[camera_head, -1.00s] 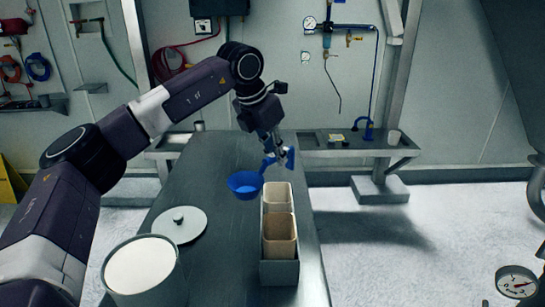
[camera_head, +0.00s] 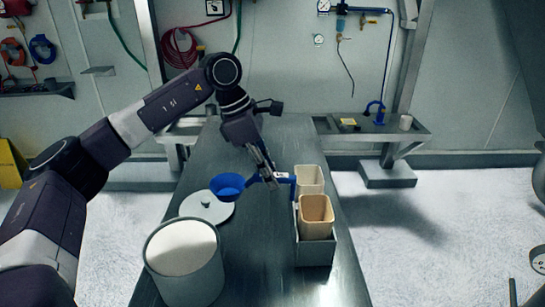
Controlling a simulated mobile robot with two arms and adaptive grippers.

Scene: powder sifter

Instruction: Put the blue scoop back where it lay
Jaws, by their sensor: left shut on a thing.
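My left gripper (camera_head: 266,178) is shut on the handle of the blue scoop (camera_head: 228,186). The scoop's round bowl points left and appears over the far edge of a grey lid (camera_head: 206,208). The handle end reaches right, towards two bins in a grey holder (camera_head: 316,252). Whether the scoop touches the lid or table cannot be told. A wide grey tub (camera_head: 199,279) of white powder stands nearer, at the left. My right gripper is not in view.
The holder carries a cream bin (camera_head: 308,176) behind a tan bin (camera_head: 316,208). The dark metal table (camera_head: 262,262) is bare between tub and holder. A side bench (camera_head: 383,131) with a small cup (camera_head: 405,122) stands behind on the right.

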